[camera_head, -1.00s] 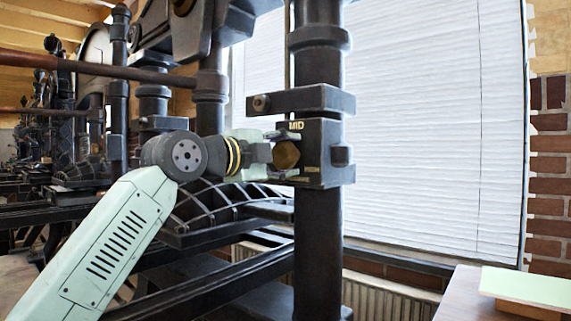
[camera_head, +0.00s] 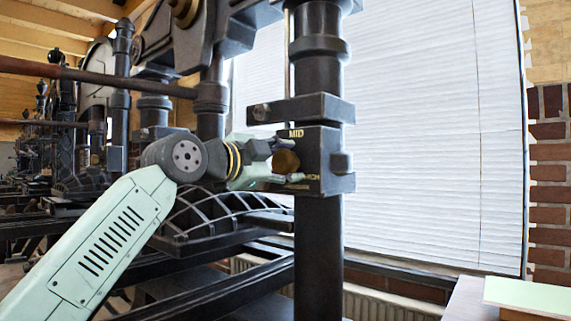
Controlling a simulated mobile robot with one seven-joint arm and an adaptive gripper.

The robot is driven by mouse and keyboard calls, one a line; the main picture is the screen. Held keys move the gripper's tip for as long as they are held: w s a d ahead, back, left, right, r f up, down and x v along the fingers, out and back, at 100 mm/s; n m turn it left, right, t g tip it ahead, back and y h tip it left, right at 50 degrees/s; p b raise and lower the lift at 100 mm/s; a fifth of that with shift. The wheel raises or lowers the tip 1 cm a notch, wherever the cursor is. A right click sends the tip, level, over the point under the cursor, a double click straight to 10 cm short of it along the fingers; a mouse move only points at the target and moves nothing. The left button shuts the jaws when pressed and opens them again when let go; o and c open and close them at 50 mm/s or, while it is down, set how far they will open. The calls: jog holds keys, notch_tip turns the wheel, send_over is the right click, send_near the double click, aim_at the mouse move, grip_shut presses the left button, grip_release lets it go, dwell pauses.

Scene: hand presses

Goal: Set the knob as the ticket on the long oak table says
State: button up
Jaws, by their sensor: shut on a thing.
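The knob (camera_head: 288,162) is a dark brass piece on the left part of a black block (camera_head: 328,160) clamped to a press column. The word "MID" stands above the knob, and a small gold label, too small to read, is below it at the right. My gripper (camera_head: 281,161) comes from the left and is shut on the knob, its fingers partly covering it. I see no pointer mark on the knob, so its setting cannot be told. No ticket can be made out in this view.
A pale green flat-topped thing (camera_head: 530,293) sits on a table corner (camera_head: 468,302) at the lower right. Black press rails and ribbed castings (camera_head: 215,215) lie below my arm. A white blind (camera_head: 430,130) and brick wall (camera_head: 548,200) are behind.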

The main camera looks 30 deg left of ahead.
jog(key=o, duration=1.2)
jog(key=shift+c, duration=0.2)
jog(key=shift+s, duration=0.1)
jog(key=s+a, duration=0.1)
jog(key=s, duration=1)
jog(key=shift+s+a, duration=0.35)
jog(key=shift+s, duration=0.05)
